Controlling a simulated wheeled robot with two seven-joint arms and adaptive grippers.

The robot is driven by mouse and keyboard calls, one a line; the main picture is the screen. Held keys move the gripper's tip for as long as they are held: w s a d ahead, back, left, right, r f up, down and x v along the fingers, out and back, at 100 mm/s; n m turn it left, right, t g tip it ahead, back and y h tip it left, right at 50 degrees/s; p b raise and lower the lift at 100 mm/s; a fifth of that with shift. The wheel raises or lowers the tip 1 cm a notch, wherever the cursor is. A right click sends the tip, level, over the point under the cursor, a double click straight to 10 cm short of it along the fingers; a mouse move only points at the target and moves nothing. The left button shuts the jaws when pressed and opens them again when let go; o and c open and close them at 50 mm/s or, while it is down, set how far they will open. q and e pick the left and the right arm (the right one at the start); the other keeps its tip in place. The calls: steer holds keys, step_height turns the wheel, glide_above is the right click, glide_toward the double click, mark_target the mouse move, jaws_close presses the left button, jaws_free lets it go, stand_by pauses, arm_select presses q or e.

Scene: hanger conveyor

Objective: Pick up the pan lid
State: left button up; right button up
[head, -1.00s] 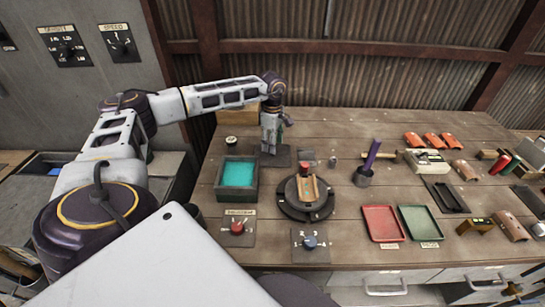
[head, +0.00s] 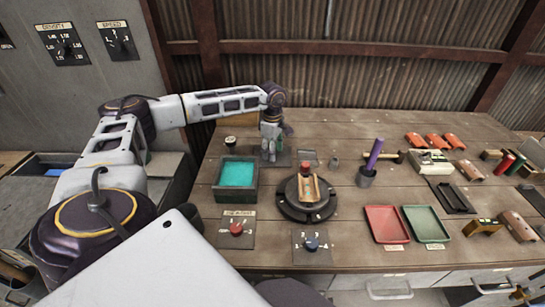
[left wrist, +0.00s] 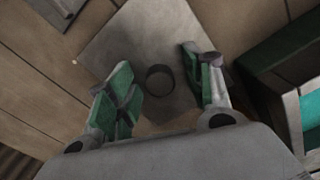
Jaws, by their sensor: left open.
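My left gripper (head: 270,150) is open and points down over a grey square plate (head: 284,160) at the back of the bench. In the left wrist view the plate (left wrist: 130,35) lies below the spread green-padded fingers. A small dark round piece with a ring-like rim (left wrist: 160,78) sits on it, between the fingers and apart from them. I cannot tell whether this round piece is the pan lid. Nothing else in the head view clearly reads as a pan lid. My right gripper is not in view.
A teal-filled box (head: 250,187) stands just left of the gripper. A dark turntable (head: 290,211) with a tan piece is in front.

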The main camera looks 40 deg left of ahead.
arm_select(q)
steer(key=c, duration=1.1)
steer(key=shift+r, duration=0.2)
